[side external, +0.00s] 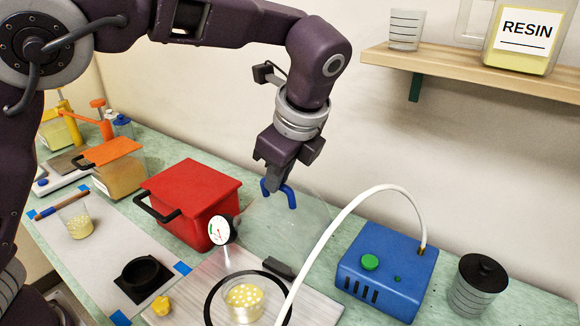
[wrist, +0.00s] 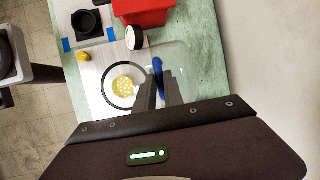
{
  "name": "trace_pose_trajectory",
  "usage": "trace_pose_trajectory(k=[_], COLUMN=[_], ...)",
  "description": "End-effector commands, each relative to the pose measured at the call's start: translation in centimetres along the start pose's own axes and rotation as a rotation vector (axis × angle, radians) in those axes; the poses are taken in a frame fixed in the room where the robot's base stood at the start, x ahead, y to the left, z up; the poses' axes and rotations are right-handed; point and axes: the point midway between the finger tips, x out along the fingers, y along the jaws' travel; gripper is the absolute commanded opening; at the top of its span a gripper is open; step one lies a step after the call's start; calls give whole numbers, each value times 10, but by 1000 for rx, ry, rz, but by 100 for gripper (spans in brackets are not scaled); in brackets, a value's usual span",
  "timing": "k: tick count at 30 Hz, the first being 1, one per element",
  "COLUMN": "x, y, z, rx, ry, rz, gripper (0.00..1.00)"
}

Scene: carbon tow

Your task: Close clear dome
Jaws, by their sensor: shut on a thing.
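My gripper (side external: 277,182) is shut on the blue handle (side external: 291,197) of the clear dome (side external: 300,218). The dome is see-through and only faintly visible; it appears raised and tilted above the back of the metal plate (side external: 325,303). In the wrist view the fingers (wrist: 157,92) meet at the blue handle (wrist: 157,64), and the dome's pale edge (wrist: 187,58) shows to the right. A black ring (side external: 211,298) lies on the plate, around a clear cup of bubbly yellow resin (side external: 244,303). The dome is apart from the ring at the front.
A white hose (side external: 337,222) arches from the blue pump (side external: 385,272) over the plate's right side. A dial gauge (side external: 221,230) stands at the plate's left, near the red box (side external: 192,196). A black mould (side external: 142,279) and a dark lidded jar (side external: 478,287) stand farther out.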

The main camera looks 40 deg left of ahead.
Motion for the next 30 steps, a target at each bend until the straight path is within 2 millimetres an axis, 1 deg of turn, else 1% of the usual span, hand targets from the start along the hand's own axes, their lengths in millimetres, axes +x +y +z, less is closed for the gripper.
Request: trace_pose_trajectory(k=[1, 7, 14, 20, 24, 30], x=[-2, -3, 6, 22, 37, 60], y=[12, 59, 113, 158, 185, 215], z=[0, 0, -3, -10, -16, -26], rx=[6, 8, 9, 7, -36, -93], ry=[2, 1, -2, -2, -3, -4], rz=[5, 6, 6, -4, -129, -276], gripper=[0, 0, 0, 0, 0, 0])
